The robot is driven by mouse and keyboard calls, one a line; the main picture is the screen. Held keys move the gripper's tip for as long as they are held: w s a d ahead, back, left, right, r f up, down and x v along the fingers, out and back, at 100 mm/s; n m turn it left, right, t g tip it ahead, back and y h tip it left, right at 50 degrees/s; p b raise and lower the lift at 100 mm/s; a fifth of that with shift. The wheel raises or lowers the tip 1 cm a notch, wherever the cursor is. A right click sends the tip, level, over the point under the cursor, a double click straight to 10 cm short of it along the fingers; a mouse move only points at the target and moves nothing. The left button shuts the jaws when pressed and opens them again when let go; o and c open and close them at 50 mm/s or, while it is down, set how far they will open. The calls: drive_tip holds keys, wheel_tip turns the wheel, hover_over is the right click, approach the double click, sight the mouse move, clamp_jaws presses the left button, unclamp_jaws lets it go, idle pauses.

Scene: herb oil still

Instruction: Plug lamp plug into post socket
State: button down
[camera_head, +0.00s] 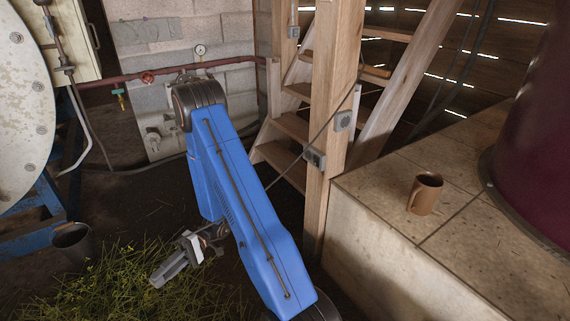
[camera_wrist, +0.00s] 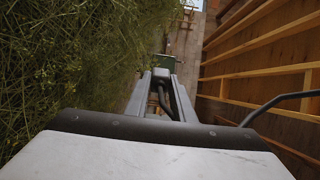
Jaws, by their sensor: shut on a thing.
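My gripper (camera_head: 160,277) is low over the cut herbs, pointing down-left, well left of the wooden post (camera_head: 330,90). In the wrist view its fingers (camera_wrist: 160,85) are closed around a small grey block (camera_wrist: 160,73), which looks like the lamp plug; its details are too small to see. A dark cord (camera_wrist: 285,101) enters from the right in the wrist view. In the head view a thin cord (camera_head: 285,173) slants down-left from the post and passes behind my arm. On the post are a grey box with dark openings (camera_head: 314,157), likely the socket, and another grey box (camera_head: 343,121).
Wooden stairs (camera_head: 290,125) rise behind the post. A tiled ledge (camera_head: 400,235) with a brown mug (camera_head: 425,193) and a dark red vessel (camera_head: 535,150) fills the right. Loose herbs (camera_head: 105,285) cover the floor near a dark bucket (camera_head: 72,240). A red pipe (camera_head: 120,78) crosses the back wall.

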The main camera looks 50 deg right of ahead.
drive_tip(key=s+d+r+n+g+h, duration=0.2)
drive_tip(key=s+d+n+g+h, duration=0.4)
drive_tip(key=s+g, duration=0.6)
drive_tip(key=s+d+r+n+g+h, duration=0.1)
drive_tip(key=s+d+n+g+h, duration=0.1)
drive_tip(key=s+d+n+h, duration=0.5)
drive_tip(key=s+d+r+n+g+h, duration=0.1)
drive_tip(key=s+d+r+n+h, duration=0.15)
drive_tip(key=d, duration=0.85)
drive_tip(key=shift+w+d+r+n+t+h, duration=2.35)
drive_tip(key=shift+d+h, duration=0.9)
drive_tip(key=shift+d, duration=2.25)
drive_tip(key=shift+w+d+r+n+t+h, duration=1.8)
drive_tip(key=shift+d+n+h, duration=1.25)
drive_tip(key=shift+d, duration=2.45)
drive_tip(key=shift+w+d+r+n+t+h, duration=2.1)
drive_tip(key=shift+d+h, duration=1.35)
drive_tip(key=shift+d, duration=2.05)
drive_tip(key=shift+d+r+g, duration=0.25)
drive_tip(key=shift+d, duration=0.15)
